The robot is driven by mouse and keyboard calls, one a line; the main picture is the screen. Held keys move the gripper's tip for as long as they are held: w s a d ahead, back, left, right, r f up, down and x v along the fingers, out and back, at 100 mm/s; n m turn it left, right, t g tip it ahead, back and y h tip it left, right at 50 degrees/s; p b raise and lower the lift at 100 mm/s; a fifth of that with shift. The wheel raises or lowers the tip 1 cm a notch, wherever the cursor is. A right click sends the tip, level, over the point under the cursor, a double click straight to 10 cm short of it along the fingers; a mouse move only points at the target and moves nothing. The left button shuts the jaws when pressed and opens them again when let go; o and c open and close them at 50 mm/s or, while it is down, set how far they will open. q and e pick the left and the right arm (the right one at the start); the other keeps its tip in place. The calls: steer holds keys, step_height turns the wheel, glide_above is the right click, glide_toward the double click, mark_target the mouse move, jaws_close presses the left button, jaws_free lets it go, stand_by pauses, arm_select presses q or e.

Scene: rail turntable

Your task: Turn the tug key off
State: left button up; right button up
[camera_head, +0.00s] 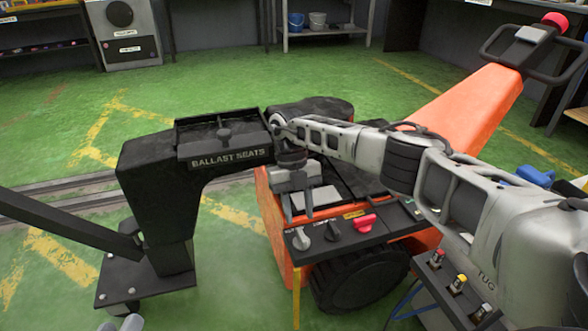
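The orange tug (455,115) has a dark control panel (395,224) on its near side. The panel carries a light grey knob (300,240), a darker grey knob (332,232) and a red handle (365,222). I cannot tell for certain which knob is the key, as the labels are too small to read. My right gripper (298,207) points down just above the light grey knob, its fingers apart with nothing visible between them. Contact with the knob cannot be made out.
A black stand marked "BALLAST SEATS" (155,190) rises close left of my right gripper. A black wheel (358,282) sits under the panel. A box with several coloured buttons (457,285) is at the lower right. Green floor (235,60) is open behind.

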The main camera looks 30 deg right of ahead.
arm_select(q)
steer(key=shift+w+a+p, duration=0.1)
steer(key=shift+a+p, duration=0.05)
steer(key=shift+p, duration=0.25)
arm_select(e)
steer(key=a+v, duration=0.1)
steer(key=v, duration=1)
steer(key=shift+d, duration=0.5)
arm_select(q)
steer(key=shift+m, duration=0.3)
